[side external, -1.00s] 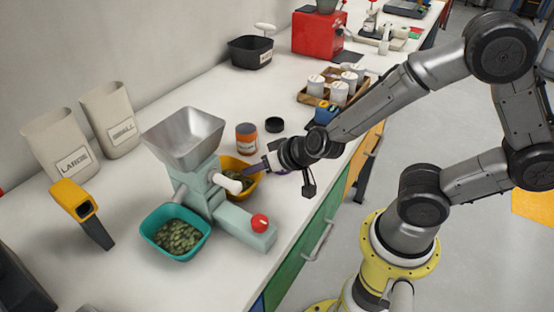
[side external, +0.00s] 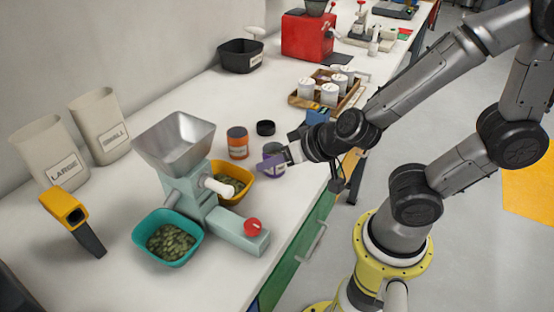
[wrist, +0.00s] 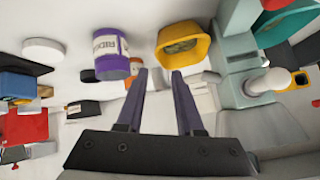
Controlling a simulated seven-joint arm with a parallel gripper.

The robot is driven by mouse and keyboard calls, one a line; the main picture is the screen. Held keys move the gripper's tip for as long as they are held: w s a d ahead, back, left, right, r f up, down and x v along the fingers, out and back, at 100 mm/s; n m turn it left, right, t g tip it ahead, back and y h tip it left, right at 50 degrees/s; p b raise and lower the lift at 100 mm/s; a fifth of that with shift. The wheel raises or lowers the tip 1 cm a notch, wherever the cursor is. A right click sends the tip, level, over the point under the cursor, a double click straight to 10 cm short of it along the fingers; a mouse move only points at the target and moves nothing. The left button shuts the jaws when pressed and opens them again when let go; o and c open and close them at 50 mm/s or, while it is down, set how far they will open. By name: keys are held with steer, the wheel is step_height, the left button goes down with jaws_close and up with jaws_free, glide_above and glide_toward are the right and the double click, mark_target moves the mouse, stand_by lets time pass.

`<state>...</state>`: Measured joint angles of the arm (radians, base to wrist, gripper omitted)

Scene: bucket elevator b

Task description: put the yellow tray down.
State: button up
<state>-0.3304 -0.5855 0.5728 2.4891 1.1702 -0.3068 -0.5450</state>
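In the wrist view the yellow tray (wrist: 203,60) shows just beyond my fingertips. My gripper (side external: 267,163) is to the right of the tray, apart from it. In the wrist view my gripper (wrist: 160,72) has its two purple fingers spread with nothing between them.
A purple-labelled jar (wrist: 112,66) stands close beside my fingers. An orange jar (side external: 238,145) and a black lid (side external: 265,128) are behind the tray. A teal tray (side external: 190,250) with green bits stands front left. A wooden rack (side external: 298,101) holds white containers.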

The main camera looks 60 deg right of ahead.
steer(key=s+a+r+n+y, duration=0.25)
steer(key=a+r+y, duration=0.2)
steer(key=r, duration=0.25)
steer(key=s+d+r+n+g+h, duration=0.2)
steer(key=s+d+g+h, duration=0.1)
steer(key=s+d, duration=0.4)
steer(key=shift+s+d+r+g+h, duration=0.15)
steer(key=shift+s+d+g+h, duration=0.35)
steer(key=shift+s, duration=0.6)
steer(key=shift+o, duration=0.3)
steer(key=shift+a, duration=0.15)
steer(key=shift+n, duration=0.25)
